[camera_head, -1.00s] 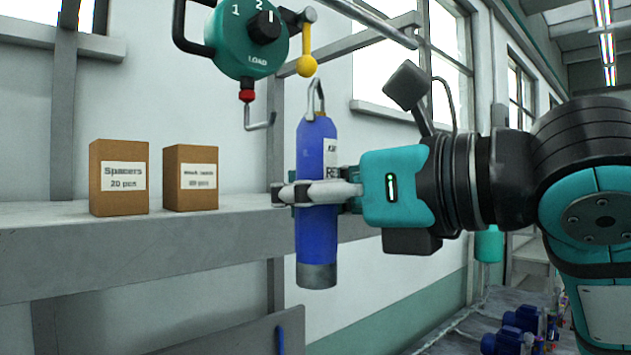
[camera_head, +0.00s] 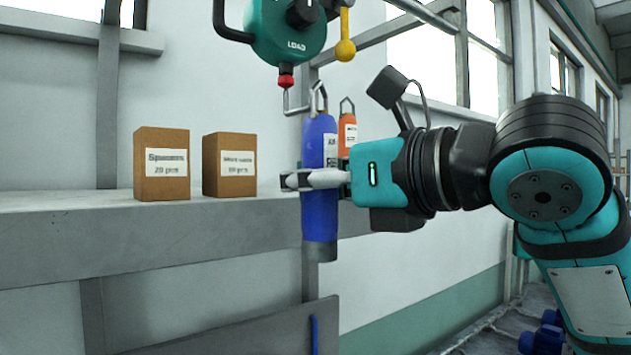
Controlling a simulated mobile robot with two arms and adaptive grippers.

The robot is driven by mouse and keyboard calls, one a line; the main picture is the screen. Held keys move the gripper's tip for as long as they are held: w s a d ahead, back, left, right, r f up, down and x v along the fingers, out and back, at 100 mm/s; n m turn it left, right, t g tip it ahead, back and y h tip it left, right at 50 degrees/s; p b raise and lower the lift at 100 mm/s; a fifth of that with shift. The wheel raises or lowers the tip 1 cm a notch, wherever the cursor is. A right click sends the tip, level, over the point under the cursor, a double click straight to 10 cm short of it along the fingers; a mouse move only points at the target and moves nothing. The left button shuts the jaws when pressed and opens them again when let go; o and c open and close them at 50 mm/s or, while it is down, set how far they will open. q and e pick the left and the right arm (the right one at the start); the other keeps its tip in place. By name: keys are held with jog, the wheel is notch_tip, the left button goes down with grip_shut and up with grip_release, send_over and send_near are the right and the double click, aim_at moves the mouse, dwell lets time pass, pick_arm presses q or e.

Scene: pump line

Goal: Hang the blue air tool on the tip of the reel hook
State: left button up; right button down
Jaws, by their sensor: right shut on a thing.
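The blue air tool (camera_head: 320,212) is a tall cylinder with a metal bail (camera_head: 318,97) on top and a grey lower end. It hangs upright in my right gripper (camera_head: 287,181), which is shut around its middle. The teal reel (camera_head: 285,30) is above, cut off by the top edge. Its thin metal hook (camera_head: 290,107) hangs below a red fitting (camera_head: 286,80). The hook's tip is close beside or overlapping the bail; I cannot tell whether they touch or whether the tip is inside it. My left gripper is not in view.
An orange tool (camera_head: 347,133) with its own bail is behind the blue one, partly hidden. Two cardboard boxes, Spacers (camera_head: 162,165) and another (camera_head: 229,165), stand on the grey shelf (camera_head: 100,240) at the left. A yellow-ended lever (camera_head: 345,49) hangs beside the reel.

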jog(key=w+a, duration=0.1)
jog(key=w+a+f, duration=0.1)
jog(key=w, duration=0.1)
jog(key=shift+a+f+p, duration=0.1)
jog(key=shift+p, duration=0.25)
dwell(0.8)
jog(key=c, duration=1.2)
grip_release()
jog(key=shift+o, duration=0.6)
jog(key=shift+a+f, duration=0.1)
jog(key=shift+f, duration=0.1)
